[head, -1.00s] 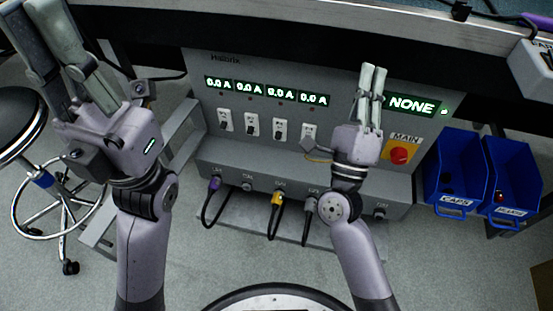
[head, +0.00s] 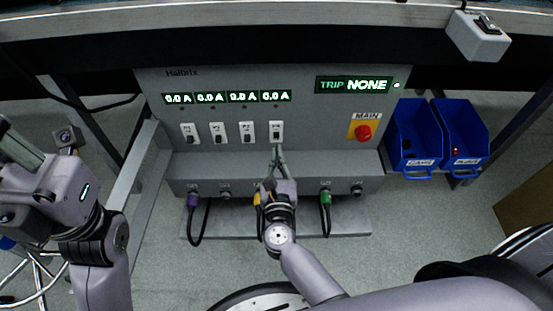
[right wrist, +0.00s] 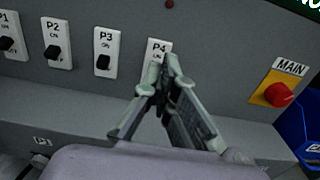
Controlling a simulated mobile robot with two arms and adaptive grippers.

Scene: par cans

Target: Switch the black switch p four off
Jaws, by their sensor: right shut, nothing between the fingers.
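The P4 switch (head: 276,127) is the rightmost of the row of white switch plates on the grey panel. Its plate also shows in the right wrist view (right wrist: 157,46), but fingers hide its lower part, so I cannot tell its lever's position there. My right gripper (head: 277,149) is shut and empty, its fingertips right at the lower part of the P4 plate; the tips (right wrist: 168,63) overlap it in the right wrist view. Whether they touch is unclear. My left gripper (head: 18,145) is at the left edge, partly cut off, far from the panel.
The P3 switch (right wrist: 105,52) is left of P4, its black lever low. A red MAIN knob (head: 363,132) is to the right. Current displays (head: 228,97) read 0.0 A. Cables (head: 194,215) hang below. Blue bins (head: 413,139) stand at the right.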

